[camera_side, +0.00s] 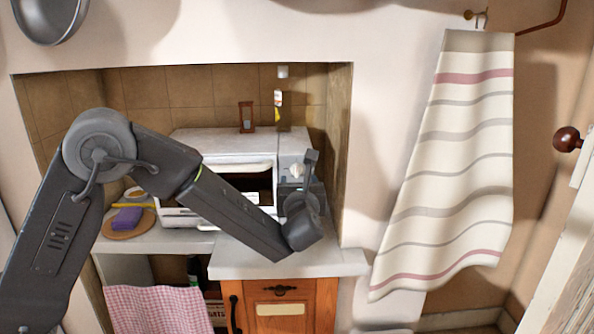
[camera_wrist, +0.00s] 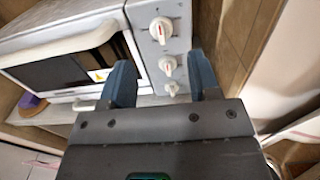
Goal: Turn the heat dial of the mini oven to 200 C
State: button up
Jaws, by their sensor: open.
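The white mini oven (camera_side: 222,143) stands in the tiled niche; it also shows in the wrist view (camera_wrist: 60,22). In the wrist view its right panel carries a column of white dials: a top dial (camera_wrist: 161,29) and a middle dial (camera_wrist: 168,65), both with red marks, and a lower dial (camera_wrist: 171,88). I cannot read which is the heat dial or any scale. My gripper (camera_wrist: 160,62) is open and empty, its fingers apart in front of the panel, with the middle and lower dials showing between them. In the side view my arm hides part of the oven front.
A wooden hourglass (camera_side: 246,117) stands on the oven. At left, a purple sponge (camera_side: 127,217) lies on a round brown board (camera_side: 136,229). The counter edge (camera_side: 225,268) runs below the oven. A striped towel (camera_side: 445,160) hangs at right. The niche wall (camera_side: 340,150) is close to the oven's right.

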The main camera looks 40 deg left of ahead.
aim_at(297, 169)
jog(key=x, duration=0.8)
jog(key=shift+w+a, duration=0.15)
jog(key=c, duration=0.9)
jog(key=shift+o, duration=0.2)
